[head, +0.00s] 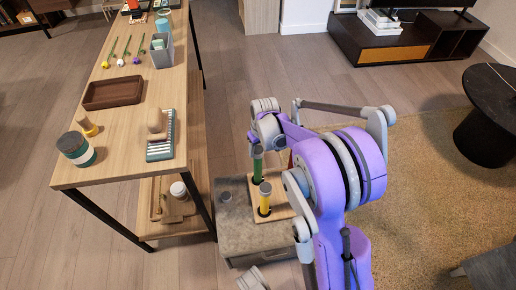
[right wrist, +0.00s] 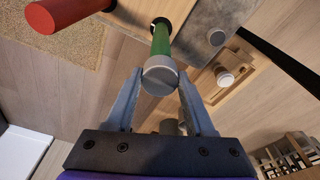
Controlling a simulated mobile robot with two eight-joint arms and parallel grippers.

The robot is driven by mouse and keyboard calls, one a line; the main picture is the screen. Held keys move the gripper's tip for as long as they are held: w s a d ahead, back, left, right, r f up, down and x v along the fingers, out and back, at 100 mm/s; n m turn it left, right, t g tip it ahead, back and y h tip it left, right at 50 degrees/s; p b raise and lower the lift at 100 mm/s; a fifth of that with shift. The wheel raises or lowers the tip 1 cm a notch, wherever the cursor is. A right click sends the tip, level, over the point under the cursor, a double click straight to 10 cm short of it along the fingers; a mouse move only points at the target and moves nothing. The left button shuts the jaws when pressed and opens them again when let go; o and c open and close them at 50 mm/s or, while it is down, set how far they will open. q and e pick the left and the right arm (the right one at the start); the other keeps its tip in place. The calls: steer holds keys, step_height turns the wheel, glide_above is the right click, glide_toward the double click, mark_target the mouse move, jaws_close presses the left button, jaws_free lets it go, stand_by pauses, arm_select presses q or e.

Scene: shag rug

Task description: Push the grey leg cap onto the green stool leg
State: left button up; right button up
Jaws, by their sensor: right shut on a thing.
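The green stool leg (head: 257,172) stands upright in the pale wooden stool board on a low grey block. My right gripper (head: 258,146) is over its top end. In the right wrist view, the gripper (right wrist: 160,82) is shut on the grey leg cap (right wrist: 160,74), with a finger on each side. The cap is in line with the end of the green leg (right wrist: 161,42) and appears to meet it; how far it is seated cannot be told. My left gripper cannot be made out.
A yellow leg (head: 265,202) stands close in front of the green one. A red leg (right wrist: 58,12) is nearby. Another small grey cap (head: 225,196) lies on the grey block (head: 240,235). A long wooden table (head: 125,150) with a brown tray (head: 113,92) stands left.

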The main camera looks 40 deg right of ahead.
arm_select(q)
steer(key=shift+f+b, duration=0.45)
steer(key=shift+f, duration=0.1)
arm_select(e)
steer(key=shift+f, duration=0.8)
steer(key=o, duration=1.4)
steer(key=shift+r, duration=0.1)
